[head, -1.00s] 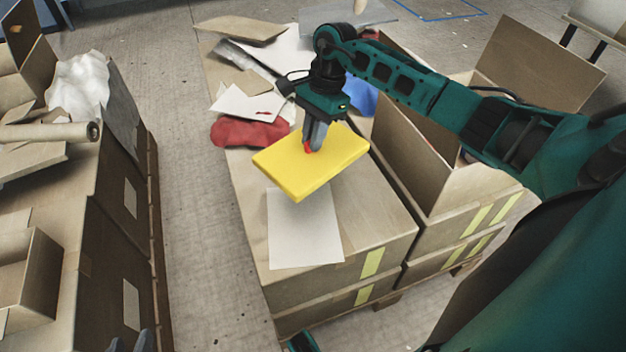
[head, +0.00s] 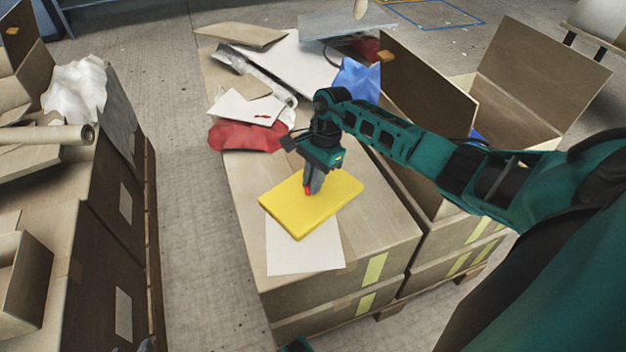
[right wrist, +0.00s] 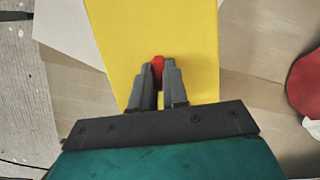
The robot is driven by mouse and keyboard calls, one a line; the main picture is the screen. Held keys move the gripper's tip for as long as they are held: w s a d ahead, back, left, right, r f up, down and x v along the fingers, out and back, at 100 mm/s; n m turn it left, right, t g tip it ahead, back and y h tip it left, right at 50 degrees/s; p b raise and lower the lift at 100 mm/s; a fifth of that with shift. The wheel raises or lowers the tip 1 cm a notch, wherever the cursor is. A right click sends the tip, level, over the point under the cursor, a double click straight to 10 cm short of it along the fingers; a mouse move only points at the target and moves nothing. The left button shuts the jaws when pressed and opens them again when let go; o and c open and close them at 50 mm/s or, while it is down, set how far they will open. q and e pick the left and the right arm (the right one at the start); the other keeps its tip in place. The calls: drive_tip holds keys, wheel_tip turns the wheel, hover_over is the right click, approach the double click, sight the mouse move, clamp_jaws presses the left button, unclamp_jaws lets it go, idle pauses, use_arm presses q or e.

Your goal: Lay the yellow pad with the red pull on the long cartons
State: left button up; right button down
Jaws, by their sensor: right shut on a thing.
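The yellow pad (head: 325,203) is a flat rectangle with a small red pull (head: 307,190) on its upper face. It is at the top of the long cartons (head: 385,232), partly over a white sheet. I cannot tell for sure whether it touches them. My right gripper (head: 312,187) points down at the pad and is shut on the red pull. In the right wrist view, the fingers (right wrist: 158,85) close on the pull (right wrist: 158,62), with the yellow pad (right wrist: 185,35) beneath.
A white sheet (head: 300,255) lies on the carton top in front of the pad. A red cloth (head: 245,136), papers and a blue item (head: 358,80) lie behind. An open carton (head: 520,90) stands right. Another carton stack (head: 105,210) stands left across a floor gap.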

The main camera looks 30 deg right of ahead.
drive_tip(key=shift+f, duration=0.2)
drive_tip(key=c, duration=1.1)
unclamp_jaws()
drive_tip(key=shift+c, duration=0.2)
drive_tip(key=shift+r, duration=0.1)
